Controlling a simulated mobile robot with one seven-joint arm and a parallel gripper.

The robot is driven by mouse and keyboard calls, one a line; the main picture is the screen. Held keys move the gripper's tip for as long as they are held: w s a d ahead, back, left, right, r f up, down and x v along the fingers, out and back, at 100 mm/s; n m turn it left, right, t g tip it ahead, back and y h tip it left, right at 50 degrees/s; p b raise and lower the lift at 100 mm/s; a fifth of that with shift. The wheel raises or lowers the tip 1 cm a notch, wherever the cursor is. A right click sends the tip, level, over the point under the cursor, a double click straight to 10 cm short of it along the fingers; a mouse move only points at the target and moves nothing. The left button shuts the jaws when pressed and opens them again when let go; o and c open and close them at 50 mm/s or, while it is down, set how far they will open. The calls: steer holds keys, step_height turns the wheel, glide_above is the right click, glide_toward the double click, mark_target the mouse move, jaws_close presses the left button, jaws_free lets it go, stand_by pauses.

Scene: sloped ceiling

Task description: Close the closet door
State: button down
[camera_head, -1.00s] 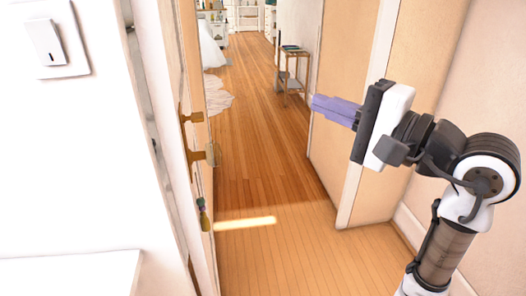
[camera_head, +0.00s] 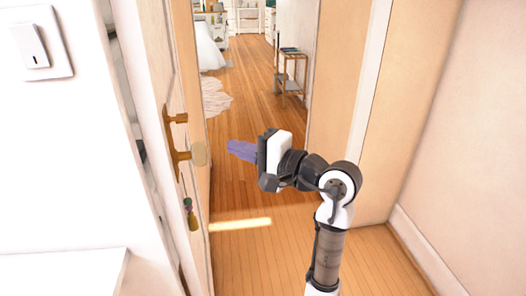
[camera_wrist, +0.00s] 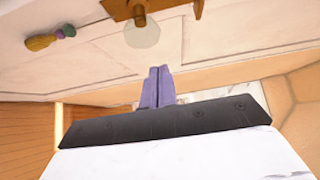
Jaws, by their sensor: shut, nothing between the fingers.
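The closet door (camera_head: 183,92) stands on the left in the head view, cream-coloured and seen nearly edge-on. It has a brass plate and a round knob (camera_head: 199,154), with a tasselled key (camera_head: 191,215) below. My gripper (camera_head: 230,148) has purple fingers that are together and empty. It points left toward the door, a little right of the knob, with a visible gap in the head view. In the wrist view, the fingers (camera_wrist: 157,72) point at the door panel (camera_wrist: 105,50), and the knob (camera_wrist: 141,31) is just beyond the tips. Contact with the panel cannot be told.
A white wall with a light switch (camera_head: 42,43) is at the left. A small shelf table (camera_head: 292,75) stands far back by the right wall. A wall corner with white trim (camera_head: 368,90) is at the right.

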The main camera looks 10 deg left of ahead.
steer(key=a, duration=0.1)
steer(key=s+a, duration=0.1)
steer(key=a, duration=0.1)
steer(key=shift+s+a+p, duration=0.25)
steer(key=shift+a+p, duration=0.05)
